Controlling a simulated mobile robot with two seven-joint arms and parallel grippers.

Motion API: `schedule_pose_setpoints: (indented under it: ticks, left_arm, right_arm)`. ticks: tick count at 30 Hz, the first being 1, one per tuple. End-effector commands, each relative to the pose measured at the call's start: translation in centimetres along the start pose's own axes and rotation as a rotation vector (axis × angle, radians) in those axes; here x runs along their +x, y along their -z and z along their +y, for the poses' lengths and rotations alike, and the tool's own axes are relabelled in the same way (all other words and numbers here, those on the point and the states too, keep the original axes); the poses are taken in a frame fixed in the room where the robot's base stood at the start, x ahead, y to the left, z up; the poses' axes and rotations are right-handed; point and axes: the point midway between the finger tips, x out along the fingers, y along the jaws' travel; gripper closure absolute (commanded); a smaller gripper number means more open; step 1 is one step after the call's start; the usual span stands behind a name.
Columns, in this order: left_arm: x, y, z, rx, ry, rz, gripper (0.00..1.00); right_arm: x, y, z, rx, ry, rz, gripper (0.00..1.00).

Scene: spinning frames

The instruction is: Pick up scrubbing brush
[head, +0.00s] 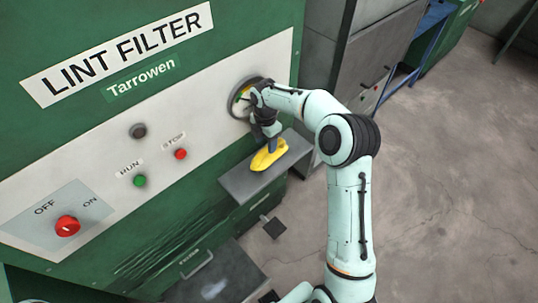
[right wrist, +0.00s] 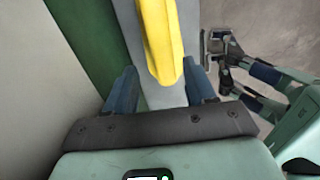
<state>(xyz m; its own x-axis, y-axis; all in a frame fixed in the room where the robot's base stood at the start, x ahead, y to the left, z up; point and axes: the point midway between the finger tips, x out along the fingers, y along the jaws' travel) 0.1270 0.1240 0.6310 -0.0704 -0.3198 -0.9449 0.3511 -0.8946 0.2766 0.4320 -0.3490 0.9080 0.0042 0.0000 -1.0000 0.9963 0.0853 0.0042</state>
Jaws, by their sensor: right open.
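The scrubbing brush (head: 268,154) is yellow and lies on a small grey shelf (head: 243,182) on the front of the green machine. My right gripper (head: 270,139) is just above the brush, pointing down at it. In the right wrist view, the yellow brush (right wrist: 161,40) reaches in from the top, between the two blue fingers of my right gripper (right wrist: 160,85). The fingers are apart, with gaps on both sides of the brush. The brush's underside is hidden.
The machine's panel (head: 200,119) stands close behind the shelf, with a red knob (head: 68,226), a green button (head: 140,181) and a round gauge (head: 243,97). A black pedal (head: 273,227) juts out below. Grey cabinets (head: 345,65) stand beyond. The concrete floor (head: 450,180) at right is clear.

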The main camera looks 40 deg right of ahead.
Motion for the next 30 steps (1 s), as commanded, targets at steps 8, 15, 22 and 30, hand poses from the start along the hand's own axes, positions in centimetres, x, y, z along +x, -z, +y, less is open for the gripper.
schedule_pose_setpoints:
  ticks: [8,15,22,30]
  left_arm:
    - [0.1,0.0,0.0,0.000,0.000,0.000,0.57]
    - [0.1,0.0,0.0,0.000,0.000,0.000,0.57]
    - [0.1,0.0,0.0,0.000,0.000,0.000,0.57]
    - [0.1,0.0,-0.1,0.000,0.000,0.000,0.57]
  right_arm:
    - [3.9,-1.2,-0.5,-0.001,0.002,0.002,0.45]
    - [4.7,-1.2,-0.4,0.000,0.000,0.000,0.45]
    - [4.7,-1.2,-0.4,0.000,0.000,0.000,0.87]
    - [4.6,-1.2,-0.4,0.000,-0.001,0.000,1.00]
